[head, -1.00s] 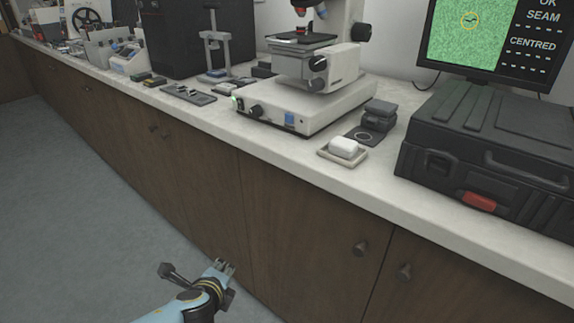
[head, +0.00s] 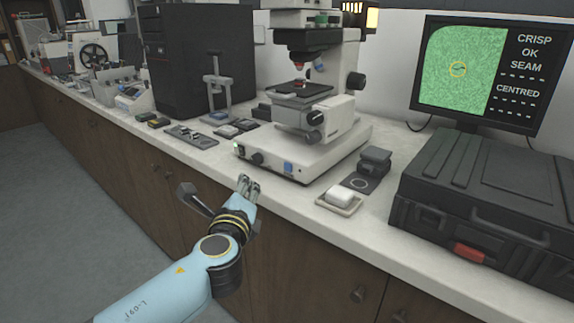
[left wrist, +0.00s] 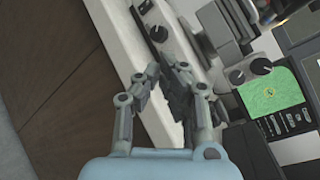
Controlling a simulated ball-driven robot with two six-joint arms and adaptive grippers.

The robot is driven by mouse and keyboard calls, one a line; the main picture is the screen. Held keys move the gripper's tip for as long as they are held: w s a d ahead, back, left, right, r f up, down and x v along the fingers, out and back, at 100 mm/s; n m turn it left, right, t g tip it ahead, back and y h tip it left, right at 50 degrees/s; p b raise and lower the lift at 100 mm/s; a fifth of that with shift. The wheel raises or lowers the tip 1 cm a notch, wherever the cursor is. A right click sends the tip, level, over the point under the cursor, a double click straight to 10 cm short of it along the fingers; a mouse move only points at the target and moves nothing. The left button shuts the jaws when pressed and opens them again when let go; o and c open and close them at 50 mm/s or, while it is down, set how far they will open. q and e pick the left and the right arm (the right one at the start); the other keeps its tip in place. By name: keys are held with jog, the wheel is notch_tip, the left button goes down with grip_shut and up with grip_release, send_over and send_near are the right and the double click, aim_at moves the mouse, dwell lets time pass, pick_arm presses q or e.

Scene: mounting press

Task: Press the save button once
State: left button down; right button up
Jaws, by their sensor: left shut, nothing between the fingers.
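The microscope (head: 318,105) stands on the counter, with a white base (head: 300,158). On the front of the base are a small green light, a black knob (head: 257,158) and a square blue button (head: 288,167), the likely save button; I see no label. My left gripper (head: 248,184) is shut and empty, in front of the counter edge, left of and below the blue button, apart from it. In the left wrist view my left gripper (left wrist: 168,75) points toward the base and its knob (left wrist: 158,33); the blue button is not visible there. My right gripper is not in view.
A monitor (head: 480,72) shows a green picture with "CRISP OK SEAM" and "CENTRED". A black case (head: 480,200) fills the counter at right. A small dish (head: 338,203) with a white block and a dark mat (head: 361,184) lie right of the base. A stand (head: 218,90) is at left.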

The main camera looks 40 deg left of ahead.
aim_at(288, 168)
pick_arm(q)
jog(key=w, duration=0.4)
jog(key=w+b, duration=0.1)
jog(key=w, duration=0.2)
jog(key=shift+d+f, duration=0.15)
jog(key=shift+d, duration=0.1)
jog(key=shift+w+d, duration=0.1)
jog(key=shift+w, duration=0.8)
jog(key=shift+b, duration=0.3)
dwell(0.4)
jog(key=shift+w, duration=0.4)
jog(key=shift+w+b, duration=0.3)
jog(key=shift+w, duration=0.05)
dwell(0.5)
jog(key=shift+s, duration=0.8)
